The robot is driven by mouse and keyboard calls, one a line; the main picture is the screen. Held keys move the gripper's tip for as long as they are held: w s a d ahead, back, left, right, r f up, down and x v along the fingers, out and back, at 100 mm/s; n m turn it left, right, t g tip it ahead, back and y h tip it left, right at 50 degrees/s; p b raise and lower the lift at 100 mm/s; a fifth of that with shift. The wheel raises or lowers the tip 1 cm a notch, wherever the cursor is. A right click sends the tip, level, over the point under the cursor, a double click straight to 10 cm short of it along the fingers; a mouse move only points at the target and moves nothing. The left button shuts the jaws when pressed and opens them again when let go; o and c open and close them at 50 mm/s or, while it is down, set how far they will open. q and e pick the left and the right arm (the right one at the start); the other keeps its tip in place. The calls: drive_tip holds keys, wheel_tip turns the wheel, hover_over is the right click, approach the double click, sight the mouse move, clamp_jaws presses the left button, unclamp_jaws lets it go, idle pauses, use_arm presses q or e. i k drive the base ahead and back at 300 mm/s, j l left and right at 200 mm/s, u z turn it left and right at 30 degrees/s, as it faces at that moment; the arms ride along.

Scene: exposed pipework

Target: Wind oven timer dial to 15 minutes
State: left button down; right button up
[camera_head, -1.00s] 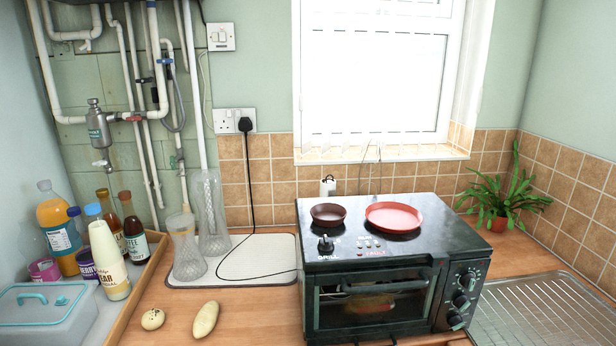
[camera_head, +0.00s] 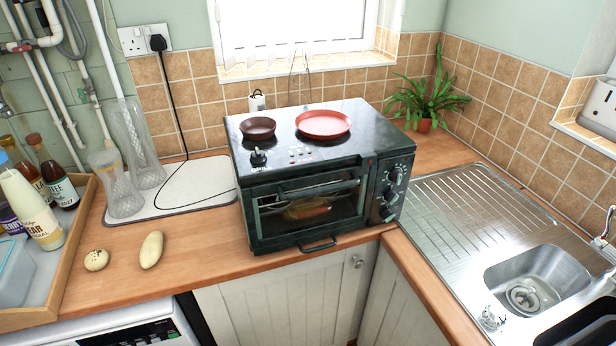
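A black countertop oven (camera_head: 310,175) stands on the wooden worktop near the corner, its glass door shut with food visible inside. Several dark round dials run down the panel at the right of its front; the top dial (camera_head: 395,174), a middle dial (camera_head: 390,193) and a lower dial (camera_head: 387,213) show. Their markings are too small to read, so I cannot tell which is the timer or where it is set. Another black knob (camera_head: 258,157) sits on the oven's top at the front left. Neither of my grippers is in view.
A brown dish (camera_head: 257,127) and a red dish (camera_head: 323,123) sit on the oven top. A plant (camera_head: 425,97) stands behind right. A metal sink (camera_head: 530,285) is at right. Glass vases (camera_head: 122,185), a bottle tray (camera_head: 75,235) and potatoes (camera_head: 151,249) are at left. Worktop before the potatoes is clear.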

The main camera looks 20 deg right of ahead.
sight(395, 176)
drive_tip(key=k+j+z, duration=0.1)
drive_tip(key=z, duration=0.8)
